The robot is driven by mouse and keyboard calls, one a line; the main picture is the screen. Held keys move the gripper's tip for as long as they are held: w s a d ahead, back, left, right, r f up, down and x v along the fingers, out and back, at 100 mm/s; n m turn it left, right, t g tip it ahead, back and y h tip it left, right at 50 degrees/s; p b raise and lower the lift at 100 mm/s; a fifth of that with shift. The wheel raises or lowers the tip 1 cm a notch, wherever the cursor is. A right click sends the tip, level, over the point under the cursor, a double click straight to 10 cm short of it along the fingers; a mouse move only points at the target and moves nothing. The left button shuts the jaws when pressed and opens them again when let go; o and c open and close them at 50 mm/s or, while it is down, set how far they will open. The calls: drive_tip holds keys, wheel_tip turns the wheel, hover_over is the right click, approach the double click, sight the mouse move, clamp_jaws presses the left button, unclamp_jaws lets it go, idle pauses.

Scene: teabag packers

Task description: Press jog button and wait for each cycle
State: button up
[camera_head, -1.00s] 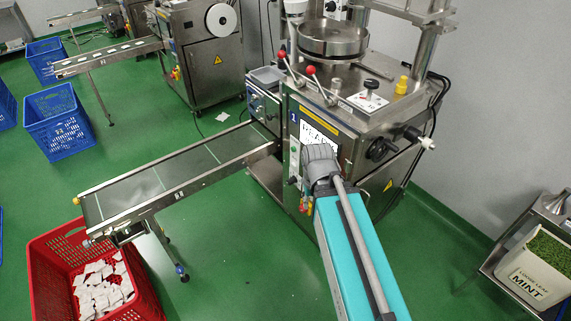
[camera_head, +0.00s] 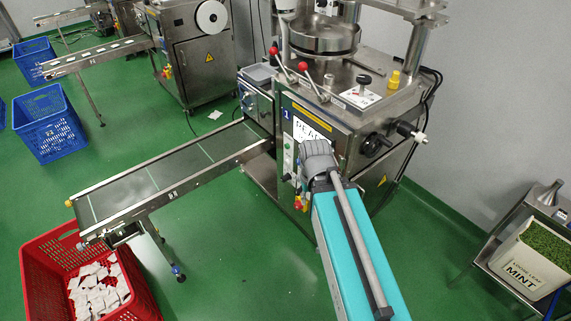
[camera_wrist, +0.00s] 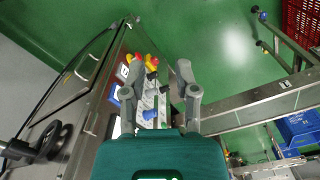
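The teabag machine marked 1 (camera_head: 345,128) stands at centre in the head view, with a small button panel (camera_head: 288,158) on its front. A white display (camera_head: 311,131) above my wrist is partly covered. In the wrist view the panel (camera_wrist: 146,102) shows a blue button (camera_wrist: 150,114) and a red-and-yellow knob (camera_wrist: 153,60). I cannot read which button is the jog button. My gripper (camera_wrist: 158,72) is open and empty, its two fingers apart in front of the panel. I cannot tell whether a fingertip touches anything.
A conveyor (camera_head: 165,176) runs left from the machine to a red crate (camera_head: 38,262) holding several white teabags. A mint bin (camera_head: 522,272) on a steel stand is at right. A second machine (camera_head: 190,70) and blue crates (camera_head: 50,125) are behind.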

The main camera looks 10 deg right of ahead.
clamp_jaws()
drive_tip(key=shift+d, duration=0.1)
idle(1.0)
